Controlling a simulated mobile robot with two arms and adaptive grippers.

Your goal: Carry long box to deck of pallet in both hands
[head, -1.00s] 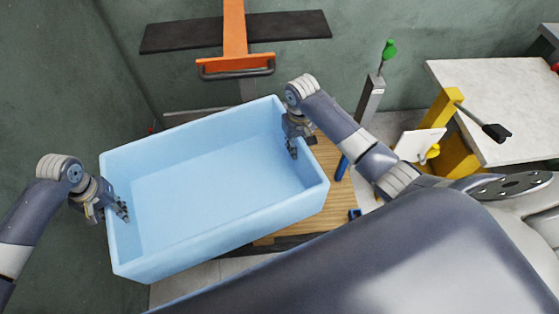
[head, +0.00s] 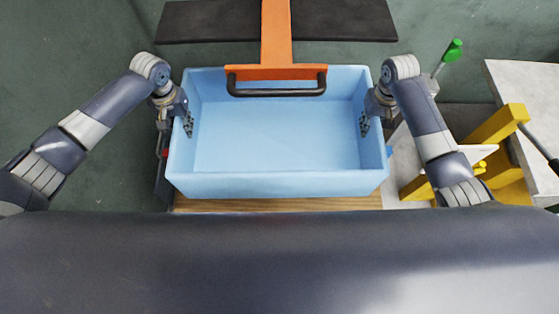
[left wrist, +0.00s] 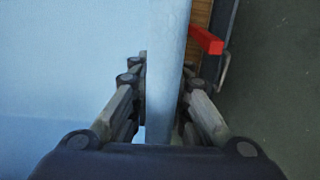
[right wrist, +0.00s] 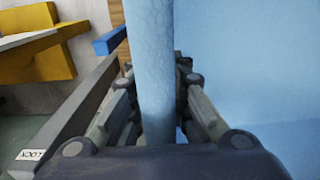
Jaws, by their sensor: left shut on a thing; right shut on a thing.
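The long box (head: 280,145) is a light blue, open-topped, empty bin, centred and square in front of me in the head view. My left gripper (head: 184,115) is shut on its left end wall, which also shows in the left wrist view (left wrist: 168,50). My right gripper (head: 367,115) is shut on its right end wall, seen in the right wrist view (right wrist: 152,60). One finger of each is inside the box. A wooden deck (head: 275,204) shows along the box's near edge. The box hides most of it, and I cannot tell whether they touch.
An orange post (head: 277,35) with a black handle (head: 277,90) overlaps the box's far rim in the head view. A dark bar (head: 345,22) lies behind it. At right are a green-topped lever (head: 452,52), yellow frame (head: 497,125) and pale table (head: 520,85). Floor is clear at left.

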